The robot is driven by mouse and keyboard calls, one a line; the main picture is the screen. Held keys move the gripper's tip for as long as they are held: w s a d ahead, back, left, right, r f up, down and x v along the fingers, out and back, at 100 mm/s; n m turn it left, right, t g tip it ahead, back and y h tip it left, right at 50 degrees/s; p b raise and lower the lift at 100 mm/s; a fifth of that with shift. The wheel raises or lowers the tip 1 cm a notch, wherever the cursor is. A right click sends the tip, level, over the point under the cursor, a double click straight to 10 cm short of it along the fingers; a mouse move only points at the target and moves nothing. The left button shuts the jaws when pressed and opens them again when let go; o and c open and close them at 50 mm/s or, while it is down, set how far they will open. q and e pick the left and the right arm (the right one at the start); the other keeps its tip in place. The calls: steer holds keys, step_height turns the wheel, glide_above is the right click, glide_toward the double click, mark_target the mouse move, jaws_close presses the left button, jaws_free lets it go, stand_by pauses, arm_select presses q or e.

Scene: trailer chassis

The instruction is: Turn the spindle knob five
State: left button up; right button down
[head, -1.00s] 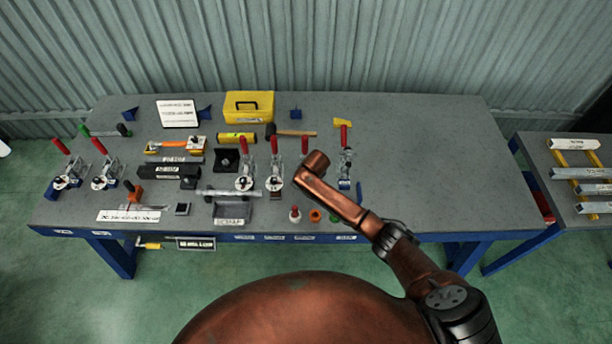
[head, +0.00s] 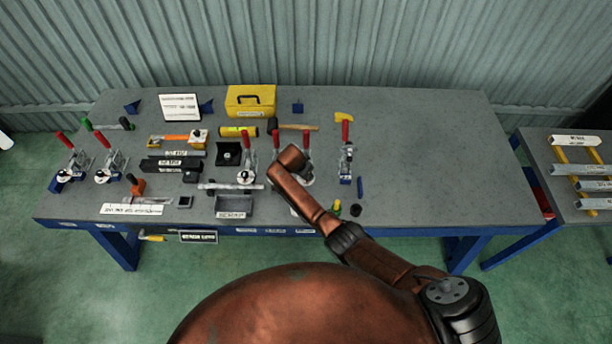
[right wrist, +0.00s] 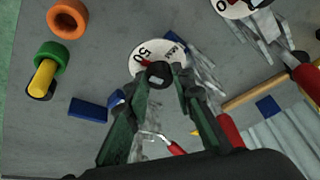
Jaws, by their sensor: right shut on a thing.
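In the right wrist view my right gripper (right wrist: 160,84) is shut on a small black spindle knob (right wrist: 158,72). The knob stands at the edge of a round white dial (right wrist: 144,52) marked "50", with a red pointer beside the knob. In the head view my right arm reaches over the clamp row, and its wrist (head: 291,158) hides the fingers and the knob. A clamp with a red handle (head: 307,140) stands just right of the wrist. No number five label is readable. My left gripper is not in view.
Other red-handled clamps stand left (head: 247,160) and right (head: 346,155) of my wrist. The table's right side is clear.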

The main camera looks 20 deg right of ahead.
steer(key=shift+a+m+h+b, duration=0.1)
steer(key=shift+m+h+b, duration=0.35)
steer(key=shift+m, duration=0.65)
steer(key=shift+w+g, duration=0.1)
steer(key=shift+g, duration=0.2)
steer(key=c, duration=1.7)
jaws_free()
steer(key=shift+o, duration=0.2)
steer(key=shift+r, duration=0.1)
steer(key=v, duration=1.2)
steer(key=shift+d, duration=0.25)
